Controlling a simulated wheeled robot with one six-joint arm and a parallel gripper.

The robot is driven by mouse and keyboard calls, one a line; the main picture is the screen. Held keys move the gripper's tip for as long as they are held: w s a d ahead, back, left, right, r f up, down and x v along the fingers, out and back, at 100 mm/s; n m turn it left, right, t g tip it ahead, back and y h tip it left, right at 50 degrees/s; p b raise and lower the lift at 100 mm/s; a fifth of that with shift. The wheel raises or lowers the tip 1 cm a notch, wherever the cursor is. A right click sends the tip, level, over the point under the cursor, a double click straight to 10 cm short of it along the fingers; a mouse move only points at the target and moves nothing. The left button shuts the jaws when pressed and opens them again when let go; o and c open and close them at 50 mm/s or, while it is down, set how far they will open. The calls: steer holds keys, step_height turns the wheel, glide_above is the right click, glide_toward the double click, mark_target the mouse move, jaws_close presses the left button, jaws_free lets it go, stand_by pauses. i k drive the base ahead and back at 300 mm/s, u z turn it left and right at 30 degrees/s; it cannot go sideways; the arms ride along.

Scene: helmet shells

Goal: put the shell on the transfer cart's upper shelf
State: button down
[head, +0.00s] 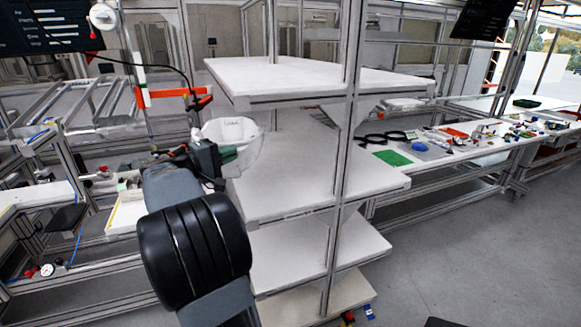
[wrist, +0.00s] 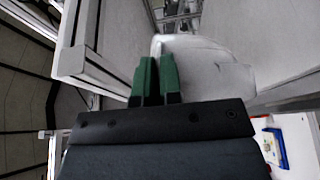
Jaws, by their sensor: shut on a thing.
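The shell (head: 240,133) is a white, translucent, bowl-like piece. My gripper (head: 228,154) is shut on its near edge and holds it at the left side of a white shelf unit, apparently the transfer cart. In the head view the shell appears below the top shelf (head: 300,78) and over the left edge of the shelf under it (head: 310,170). I cannot tell whether it touches that shelf. In the wrist view, the green fingers (wrist: 156,82) are close together, with the shell (wrist: 215,72) beyond and right of them.
Metal posts (head: 346,150) rise along the unit's front. Lower shelves (head: 290,248) look empty. An orange bar (head: 170,93) stands left of the shell. A long workbench (head: 490,150) at right carries a green mat (head: 393,158) and many small parts. Grey floor (head: 470,240) is open at right.

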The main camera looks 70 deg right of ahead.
mark_target(310, 172)
steer(key=u, duration=2.3)
steer(key=k, duration=0.75)
steer(key=z, duration=2.65)
